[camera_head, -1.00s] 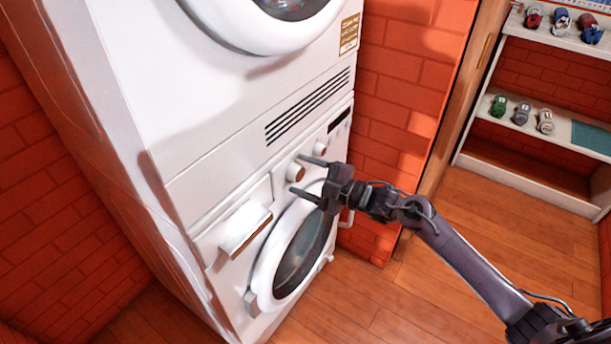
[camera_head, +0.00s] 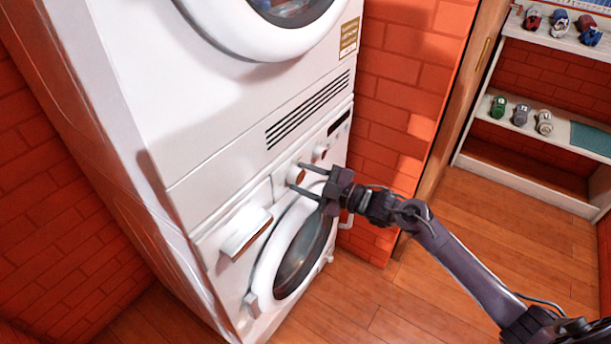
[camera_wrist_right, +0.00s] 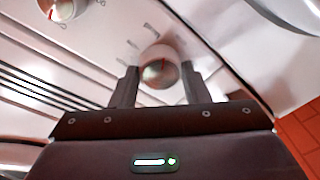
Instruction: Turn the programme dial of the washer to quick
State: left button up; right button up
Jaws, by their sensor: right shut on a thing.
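The white washer (camera_head: 240,262) is the lower machine of a stack, with a round glass door. A round dial (camera_head: 296,174) sticks out of its control panel, left of a second knob (camera_head: 319,152). My right gripper (camera_head: 296,176) is shut on this dial, one finger on each side. In the right wrist view the dial (camera_wrist_right: 158,70) sits between the fingers, with small printed labels around it, too blurred to read. The second knob (camera_wrist_right: 62,12) shows there at the top left with a red mark. My left gripper is not in view.
A white drawer handle (camera_head: 245,232) sticks out left of the dial. Another front-loading machine (camera_head: 220,90) stands on top. A brick wall (camera_head: 390,110) and a shelf with small toys (camera_head: 520,113) are at the right. Wooden floor (camera_head: 360,310) is free in front.

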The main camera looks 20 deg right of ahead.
jog(key=m+t+p, duration=0.1)
jog(key=m+p, duration=0.2)
jog(key=m, duration=0.3)
jog(key=shift+m+p, duration=0.3)
jog(key=shift+m, duration=0.1)
jog(key=m+t+p, duration=0.1)
jog(key=m+p, duration=0.2)
jog(key=m, duration=0.3)
jog(key=shift+m, duration=0.4)
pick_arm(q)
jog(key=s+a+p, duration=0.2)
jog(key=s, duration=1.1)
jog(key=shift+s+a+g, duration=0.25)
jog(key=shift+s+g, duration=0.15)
pick_arm(e)
jog(key=shift+f+m+h, duration=0.1)
jog(key=shift+m+h, duration=0.3)
jog(key=shift+m, duration=1.2)
jog(key=shift+s, duration=0.1)
jog(key=o, duration=1)
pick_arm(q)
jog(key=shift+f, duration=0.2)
pick_arm(e)
jog(key=v, duration=0.7)
jog(key=shift+s+d+f, duration=0.15)
jog(key=shift+s+f, duration=0.05)
jog(key=shift+s, duration=0.15)
